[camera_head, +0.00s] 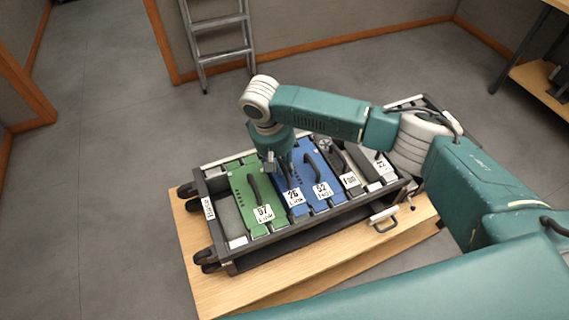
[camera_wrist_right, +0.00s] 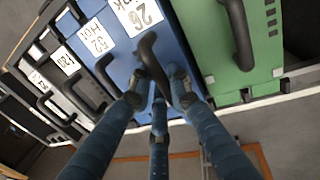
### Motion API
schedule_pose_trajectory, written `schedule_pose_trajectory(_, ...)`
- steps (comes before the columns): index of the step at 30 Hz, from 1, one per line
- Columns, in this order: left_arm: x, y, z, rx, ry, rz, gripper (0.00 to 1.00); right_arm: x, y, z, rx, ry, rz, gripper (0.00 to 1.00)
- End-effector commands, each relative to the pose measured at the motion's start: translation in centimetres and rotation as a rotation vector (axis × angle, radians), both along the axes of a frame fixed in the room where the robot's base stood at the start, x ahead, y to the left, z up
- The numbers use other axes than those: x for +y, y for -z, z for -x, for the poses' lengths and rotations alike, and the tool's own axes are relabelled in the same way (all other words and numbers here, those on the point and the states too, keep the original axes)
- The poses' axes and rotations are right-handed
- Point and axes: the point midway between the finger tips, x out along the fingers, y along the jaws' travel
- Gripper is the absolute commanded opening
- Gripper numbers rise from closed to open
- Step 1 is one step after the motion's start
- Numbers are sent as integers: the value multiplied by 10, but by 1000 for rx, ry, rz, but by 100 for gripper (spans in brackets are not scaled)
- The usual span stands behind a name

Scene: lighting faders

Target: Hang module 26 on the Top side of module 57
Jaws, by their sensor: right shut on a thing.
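Module 26 (camera_head: 292,199) is a blue block with a white label, standing in the case between green module 57 and blue module 52 (camera_head: 321,190). Green module 57 (camera_head: 250,215) has a black handle. My right gripper (camera_head: 282,172) is over module 26. In the right wrist view, module 26 (camera_wrist_right: 162,25) shows its label and black handle, and my right gripper's fingers (camera_wrist_right: 160,92) are closed around that handle. Module 57 (camera_wrist_right: 205,35) is beside it on the right there. My left gripper is not in view.
The dark case (camera_head: 265,246) with wheels rests on a wooden table (camera_head: 205,290). It also holds grey modules (camera_head: 372,163) at the right. A ladder (camera_head: 221,45) leans at the back wall. A shelf (camera_head: 545,75) stands at the far right.

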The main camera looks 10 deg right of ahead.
Motion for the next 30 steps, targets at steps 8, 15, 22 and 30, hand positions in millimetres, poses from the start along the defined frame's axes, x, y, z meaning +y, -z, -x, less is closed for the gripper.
schedule_pose_trajectory(8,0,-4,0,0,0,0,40,1,-2,-1,-3,-1,-2,0)
schedule_pose_trajectory(15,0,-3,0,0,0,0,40,1,-2,-1,-3,0,-2,0)
schedule_pose_trajectory(22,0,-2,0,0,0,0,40,1,2,-1,-3,0,-2,0)
schedule_pose_trajectory(30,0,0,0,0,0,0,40,1,8,-1,-3,0,-2,0)
